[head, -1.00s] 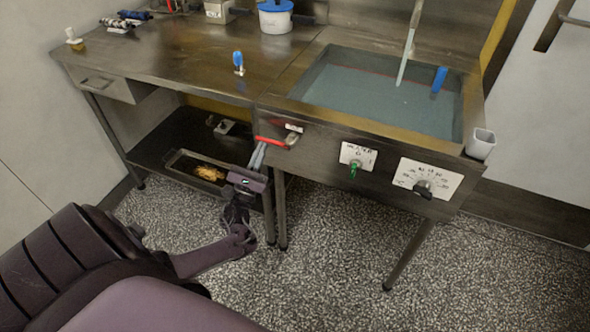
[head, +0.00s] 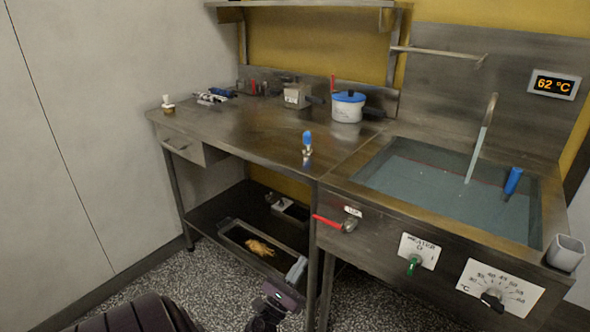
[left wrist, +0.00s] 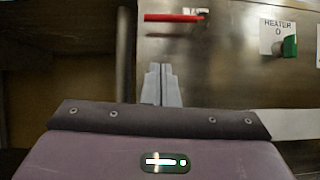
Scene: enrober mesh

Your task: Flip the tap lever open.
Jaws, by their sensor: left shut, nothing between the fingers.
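The red tap lever (head: 326,221) is on the front panel of the sink unit, below a small label. It points left, close to horizontal. The left wrist view also shows the red lever (left wrist: 172,18) near the top. My left gripper (head: 301,262) is shut and empty, below and left of the lever with a gap between them. Its grey fingers (left wrist: 161,72) lie together below the lever in the left wrist view. My right gripper is not in view.
Right of the lever are a heater plate with a green knob (head: 414,265) and a dial plate (head: 520,290). The water-filled sink (head: 430,210) is above. A lower shelf holds a tray (head: 235,240). A white cup (head: 566,252) hangs at the right corner.

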